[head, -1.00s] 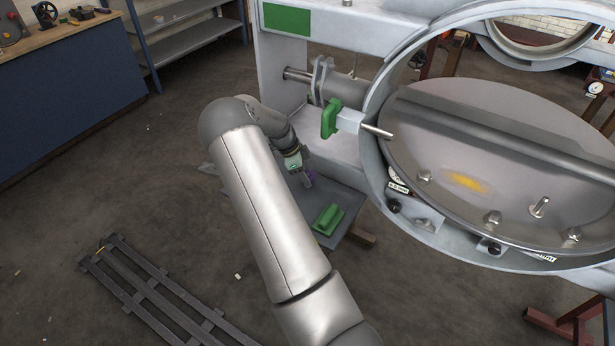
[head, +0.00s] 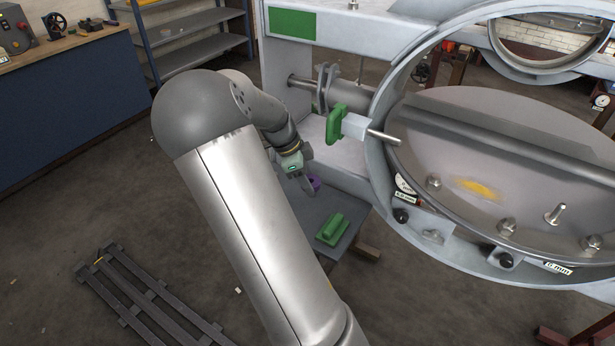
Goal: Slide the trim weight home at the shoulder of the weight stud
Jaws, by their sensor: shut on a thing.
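My gripper (head: 308,186) is low, left of the round damper housing and above a grey shelf. It is small and partly turned away in this view. It is shut on a small purple piece (head: 315,183), likely the trim weight, mostly hidden by the fingers. The grey damper disc (head: 450,140) lies tilted inside the housing. A longer bare stud (head: 555,214) stands out of its lower right part, likely the weight stud. Its shoulder is too small to make out. The gripper and purple piece are well apart from the stud.
The housing ring (head: 381,130) rims the disc. A green handle with a metal pin (head: 384,138) juts through its left side. A green block (head: 332,229) rests on the grey shelf (head: 312,222). Several bolts stand on the disc. A slatted rack (head: 150,300) lies on the floor.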

